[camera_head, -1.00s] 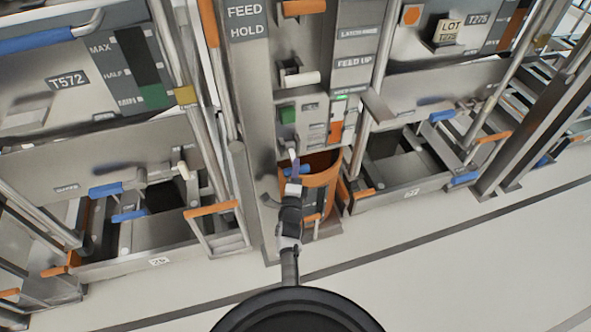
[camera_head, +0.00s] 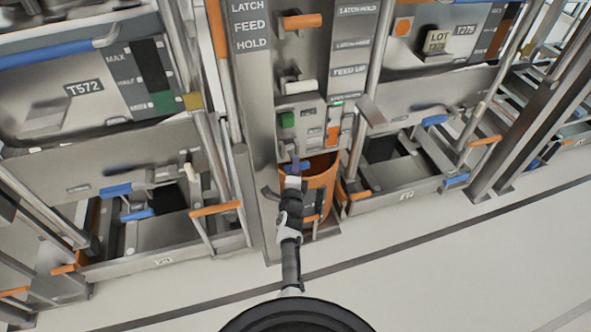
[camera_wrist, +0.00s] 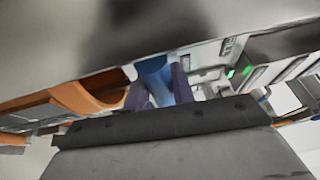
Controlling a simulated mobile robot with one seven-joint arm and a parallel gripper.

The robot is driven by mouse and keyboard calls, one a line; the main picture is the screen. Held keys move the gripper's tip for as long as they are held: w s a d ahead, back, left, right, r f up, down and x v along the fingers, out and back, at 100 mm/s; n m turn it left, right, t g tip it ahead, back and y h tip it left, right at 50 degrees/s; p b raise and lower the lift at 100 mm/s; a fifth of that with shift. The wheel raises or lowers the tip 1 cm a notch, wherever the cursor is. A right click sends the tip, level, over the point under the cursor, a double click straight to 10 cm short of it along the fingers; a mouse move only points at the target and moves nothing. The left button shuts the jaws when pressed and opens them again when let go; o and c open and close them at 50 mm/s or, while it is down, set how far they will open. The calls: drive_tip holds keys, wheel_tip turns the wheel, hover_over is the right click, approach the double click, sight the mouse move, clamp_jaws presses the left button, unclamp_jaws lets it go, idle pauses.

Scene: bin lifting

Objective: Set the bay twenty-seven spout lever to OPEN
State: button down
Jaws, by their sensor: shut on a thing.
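My gripper (camera_head: 295,170) reaches up from the bottom of the head view to the front of the central column, at the rim of an orange bin (camera_head: 322,182). In the wrist view, its two dark purple fingers (camera_wrist: 160,88) are closed on a blue handle (camera_wrist: 155,72). In the head view the fingers mostly hide this handle. I cannot tell whether it is the spout lever. The orange bin also shows at the left of the wrist view (camera_wrist: 95,97). No readable OPEN mark or bay twenty-seven label shows in the current frames.
Above the bin, the column carries an orange-ended lever (camera_head: 302,21), a white-ended lever (camera_head: 300,86), a green block (camera_head: 287,119) and a lit green indicator (camera_head: 337,102). Trays with blue and orange handles flank it: left tray (camera_head: 170,252), right tray (camera_head: 425,190). The front floor is clear.

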drive_tip(key=shift+w+r+p, duration=0.2)
drive_tip(key=shift+r+p, duration=0.15)
drive_tip(key=shift+r, duration=0.6)
drive_tip(key=shift+w+r+p, duration=0.2)
drive_tip(key=shift+r+p, duration=0.1)
drive_tip(key=shift+r, duration=0.6)
drive_tip(key=shift+a, duration=0.15)
drive_tip(key=c, duration=1.1)
unclamp_jaws()
drive_tip(key=shift+s+f, duration=0.1)
drive_tip(key=shift+f, duration=0.15)
drive_tip(key=shift+s+f, duration=0.1)
drive_tip(key=shift+s, duration=0.45)
drive_tip(key=s, duration=0.8)
drive_tip(key=s+a, duration=0.1)
drive_tip(key=s, duration=0.3)
drive_tip(key=shift+s+f, duration=0.3)
